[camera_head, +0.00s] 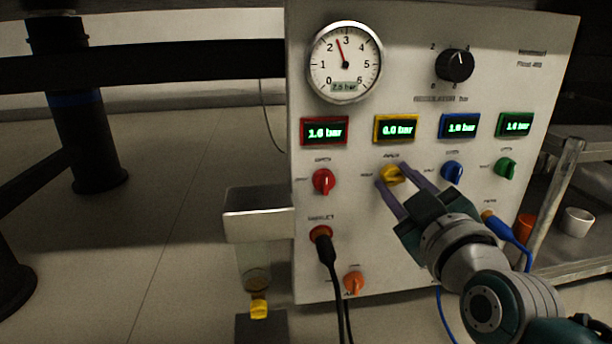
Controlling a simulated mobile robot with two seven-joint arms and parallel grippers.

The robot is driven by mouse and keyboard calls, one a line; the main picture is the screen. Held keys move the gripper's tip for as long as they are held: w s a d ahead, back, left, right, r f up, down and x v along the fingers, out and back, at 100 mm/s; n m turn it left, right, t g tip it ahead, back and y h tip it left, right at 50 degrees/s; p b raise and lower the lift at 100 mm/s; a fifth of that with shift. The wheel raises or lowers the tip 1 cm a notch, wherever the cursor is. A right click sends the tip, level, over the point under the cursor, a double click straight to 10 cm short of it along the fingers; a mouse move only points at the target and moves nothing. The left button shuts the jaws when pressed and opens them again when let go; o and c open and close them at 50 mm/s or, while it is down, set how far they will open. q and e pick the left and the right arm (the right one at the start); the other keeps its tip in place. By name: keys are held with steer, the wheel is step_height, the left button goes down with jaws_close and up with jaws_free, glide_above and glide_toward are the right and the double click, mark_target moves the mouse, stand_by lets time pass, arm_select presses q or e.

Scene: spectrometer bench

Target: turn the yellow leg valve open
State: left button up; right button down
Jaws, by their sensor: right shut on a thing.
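The yellow leg valve (391,174) is a small yellow knob on the front of the pale panel, below the yellow-framed display (396,128), which reads about 0.0 bar. My right gripper (396,181) comes in from the lower right. Its two fingers are on either side of the yellow knob and shut on it. The fingers hide part of the knob, so its exact angle is hard to tell. My left gripper is not in view.
A red knob (324,181) is left of the yellow one; blue (453,172) and green (505,167) knobs are to the right. A round gauge (344,62) and black dial (454,65) sit above. A black cable plug (323,243) and orange knob (353,283) are below.

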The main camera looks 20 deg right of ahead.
steer(key=shift+r, duration=0.1)
steer(key=m+p, duration=0.2)
steer(key=m, duration=0.1)
steer(key=shift+m, duration=0.3)
steer(key=m+p, duration=0.2)
steer(key=m, duration=0.7)
steer(key=shift+m+p, duration=0.3)
steer(key=shift+m, duration=0.1)
steer(key=m, duration=0.3)
steer(key=shift+m, duration=0.7)
steer(key=c, duration=0.5)
jaws_free()
